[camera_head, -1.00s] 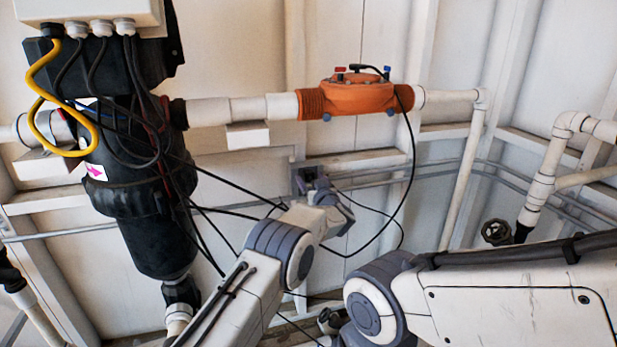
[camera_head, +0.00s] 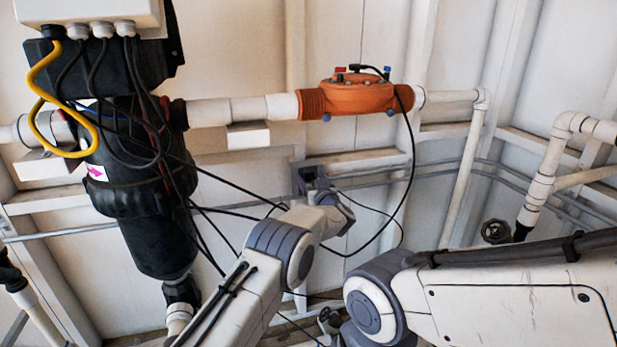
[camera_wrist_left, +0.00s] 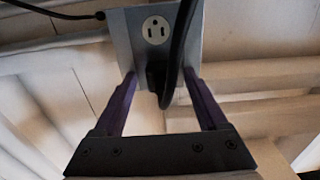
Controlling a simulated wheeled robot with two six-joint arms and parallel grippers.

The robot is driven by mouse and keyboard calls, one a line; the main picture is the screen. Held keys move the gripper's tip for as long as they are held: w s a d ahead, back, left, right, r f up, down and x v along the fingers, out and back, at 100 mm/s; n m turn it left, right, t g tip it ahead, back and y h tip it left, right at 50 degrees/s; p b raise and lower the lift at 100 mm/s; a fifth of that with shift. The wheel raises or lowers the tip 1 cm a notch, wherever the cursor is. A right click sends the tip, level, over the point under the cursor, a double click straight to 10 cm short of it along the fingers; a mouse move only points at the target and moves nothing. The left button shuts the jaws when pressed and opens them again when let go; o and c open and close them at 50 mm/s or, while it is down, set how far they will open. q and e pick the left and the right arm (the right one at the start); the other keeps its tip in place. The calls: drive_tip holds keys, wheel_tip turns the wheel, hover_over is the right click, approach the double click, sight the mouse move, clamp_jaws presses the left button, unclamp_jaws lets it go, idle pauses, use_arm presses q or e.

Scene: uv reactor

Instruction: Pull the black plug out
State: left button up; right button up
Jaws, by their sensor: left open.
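The black plug (camera_wrist_left: 156,74) sits in the lower socket of a grey outlet box (camera_wrist_left: 131,27) in the left wrist view. Its thick black cord passes in front of it and runs up past the box. My left gripper (camera_wrist_left: 161,72) is open, with one purple finger on each side of the plug and the fingertips close to the box. I cannot tell whether the fingers touch the plug. In the head view, the outlet box (camera_head: 300,183) is partly covered by my left wrist, and the plug cannot be made out. My right gripper is not in view.
An orange valve body (camera_head: 355,97) on a white pipe is above the outlet. A black reactor vessel (camera_head: 150,235) with a yellow cable (camera_head: 35,105) stands at left. Loose black cables hang around my left arm. A white pipe (camera_head: 462,175) drops at right.

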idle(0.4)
use_arm(q)
clamp_jaws()
drive_tip(key=shift+p+v, duration=1.3)
drive_tip(key=shift+v, duration=1.7)
